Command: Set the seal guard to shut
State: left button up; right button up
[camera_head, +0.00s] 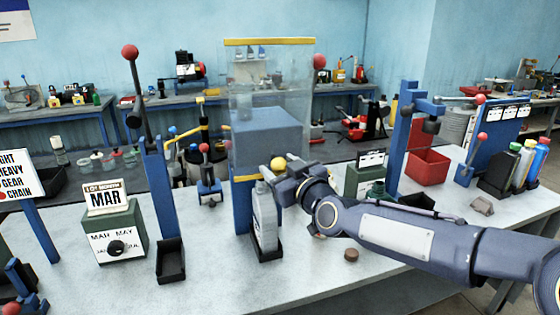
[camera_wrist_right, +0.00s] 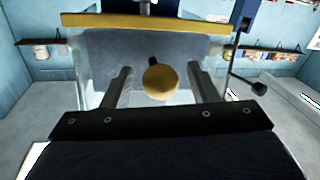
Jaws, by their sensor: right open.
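The seal guard (camera_head: 270,75) is a clear panel with a yellow top edge, standing in front of a blue-grey block on a blue post. Its yellow ball knob (camera_head: 278,164) is low on the front. In the right wrist view the guard's yellow edge (camera_wrist_right: 145,21) runs across the top, with the knob (camera_wrist_right: 160,82) below it. My right gripper (camera_head: 283,178) is open at the knob. In the wrist view its two fingers stand either side of the knob, with gaps; contact is not visible. My left gripper is not in view.
A grey bottle (camera_head: 265,215) stands in a black holder below the guard. A calendar box (camera_head: 115,225) and a red-knobbed lever (camera_head: 140,100) are to the left. A red bin (camera_head: 428,167) and several coloured bottles are to the right. The front bench strip is mostly clear.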

jog(key=shift+w+a, duration=0.2)
jog(key=shift+w, duration=0.15)
grip_shut()
notch_tip(320, 180, down, 30)
jog(key=b, duration=2.8)
jog(key=shift+b, duration=0.35)
jog(key=shift+f+b, duration=0.35)
jog(key=shift+f, duration=0.15)
jog(key=shift+c, duration=0.7)
grip_release()
jog(key=shift+o, duration=0.7)
jog(key=shift+r, duration=0.2)
